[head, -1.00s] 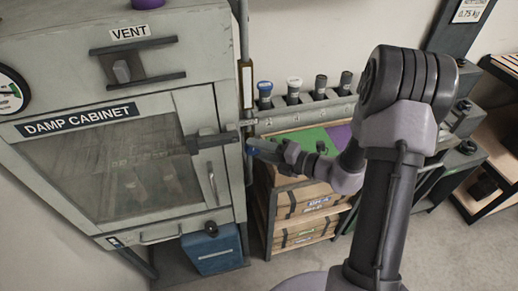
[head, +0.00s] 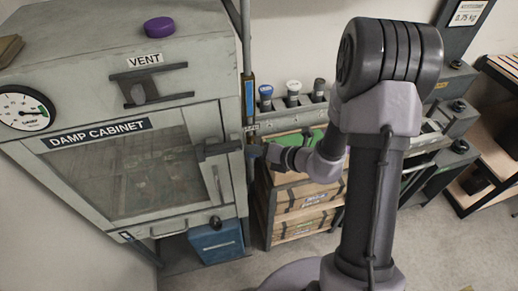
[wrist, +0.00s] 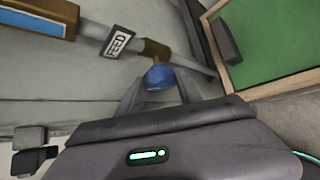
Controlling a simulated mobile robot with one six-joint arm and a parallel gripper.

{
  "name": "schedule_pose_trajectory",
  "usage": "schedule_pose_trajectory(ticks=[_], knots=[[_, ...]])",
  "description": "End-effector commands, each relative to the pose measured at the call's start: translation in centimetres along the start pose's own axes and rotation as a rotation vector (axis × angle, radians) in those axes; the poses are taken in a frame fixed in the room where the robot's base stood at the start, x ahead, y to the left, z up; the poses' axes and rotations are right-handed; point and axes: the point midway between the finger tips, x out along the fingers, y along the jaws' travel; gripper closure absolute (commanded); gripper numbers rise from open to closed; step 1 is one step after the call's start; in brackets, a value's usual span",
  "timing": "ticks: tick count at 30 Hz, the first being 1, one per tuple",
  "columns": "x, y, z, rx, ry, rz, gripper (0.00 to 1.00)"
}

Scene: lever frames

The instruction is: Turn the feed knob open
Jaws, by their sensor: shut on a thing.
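The blue round feed knob (wrist: 158,77) sits on a brass-coloured fitting (wrist: 155,52) in the wrist view. A small white FEED label (wrist: 117,42) is on the pipe beside it. My gripper (head: 257,151) is at the pipe on the right side of the damp cabinet in the head view, shut on the knob. In the wrist view its two fingers stand on either side of the knob. In the head view my gripper hides the knob. How far the knob is turned cannot be told.
The damp cabinet (head: 85,165) stands at left with a gauge (head: 26,111) and a vent handle (head: 148,88). An upright sight tube (head: 249,95) shows blue. A shelf with wooden crates (head: 305,195) is close behind my gripper. A green panel (wrist: 275,40) is near in the wrist view.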

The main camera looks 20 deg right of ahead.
Motion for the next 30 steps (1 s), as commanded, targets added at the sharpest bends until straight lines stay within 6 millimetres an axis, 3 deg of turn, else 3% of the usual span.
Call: schedule_pose_trajectory(ticks=[20,21,24,30], knots=[[0.01,0.09,-0.03,-0.049,0.0,-0.049,0.99],[0.01,0.1,-0.03,-0.049,0.0,-0.049,0.56],[0.01,0.1,-0.03,-0.049,0.0,-0.048,0.37],[0.02,0.14,0.0,-0.049,-0.001,-0.047,0.37]])
